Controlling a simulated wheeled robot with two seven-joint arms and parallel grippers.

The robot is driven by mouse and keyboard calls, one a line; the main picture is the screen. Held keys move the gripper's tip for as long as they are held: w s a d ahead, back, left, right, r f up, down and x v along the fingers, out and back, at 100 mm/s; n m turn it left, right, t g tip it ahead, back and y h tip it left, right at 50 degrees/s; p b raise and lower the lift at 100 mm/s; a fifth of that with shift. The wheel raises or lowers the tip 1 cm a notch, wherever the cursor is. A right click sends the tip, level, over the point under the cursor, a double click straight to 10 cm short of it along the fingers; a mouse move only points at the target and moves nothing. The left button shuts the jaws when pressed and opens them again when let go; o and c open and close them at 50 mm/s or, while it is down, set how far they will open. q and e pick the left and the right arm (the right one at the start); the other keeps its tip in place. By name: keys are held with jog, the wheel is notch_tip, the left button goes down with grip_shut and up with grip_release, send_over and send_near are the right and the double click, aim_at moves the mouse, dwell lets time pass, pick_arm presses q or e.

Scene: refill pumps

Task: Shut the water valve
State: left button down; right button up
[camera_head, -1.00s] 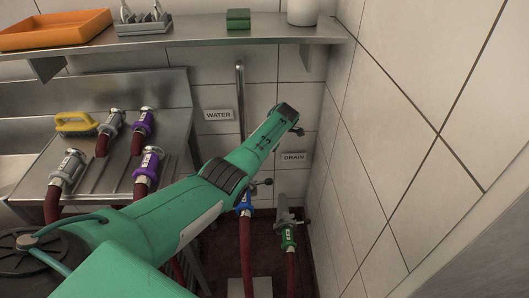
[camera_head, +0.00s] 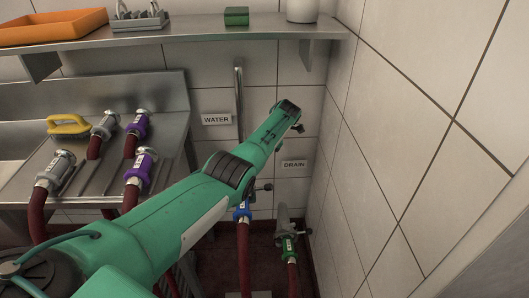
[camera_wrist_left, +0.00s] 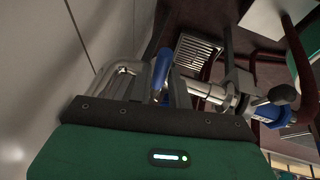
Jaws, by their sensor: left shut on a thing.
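The wall pipe (camera_head: 239,90) beside the WATER label (camera_head: 216,119) runs down behind my left arm. In the head view, the water valve and my left gripper are hidden by the arm. In the left wrist view, my left gripper (camera_wrist_left: 155,88) is shut on the blue valve lever (camera_wrist_left: 161,68), which stands up between the grey fingers. A metal pipe (camera_wrist_left: 122,70) bends beside it. A blue coupling (camera_head: 242,210) with a red hose hangs below the arm; a blue coupling also shows in the left wrist view (camera_wrist_left: 270,113). My right gripper is not in view.
A green coupling (camera_head: 288,247) on the drain side stands under the DRAIN label (camera_head: 294,164). A shelf (camera_head: 180,35) crosses above; a tiled wall (camera_head: 400,150) closes the right.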

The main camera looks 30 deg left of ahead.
pick_arm(q)
jog(key=shift+a+r, duration=0.1)
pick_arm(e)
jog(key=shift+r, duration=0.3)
pick_arm(q)
jog(key=c, duration=1.3)
grip_release()
jog(key=shift+d+r, duration=0.25)
jog(key=shift+r, duration=0.2)
jog(key=p+v, duration=0.1)
jog(key=v, duration=0.2)
jog(key=shift+w+r, duration=0.1)
jog(key=v, duration=0.9)
jog(key=shift+r, duration=0.25)
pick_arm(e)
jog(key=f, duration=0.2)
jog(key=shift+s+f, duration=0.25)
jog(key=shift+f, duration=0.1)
pick_arm(q)
jog(key=shift+d+f, duration=0.1)
jog(key=shift+d, duration=0.05)
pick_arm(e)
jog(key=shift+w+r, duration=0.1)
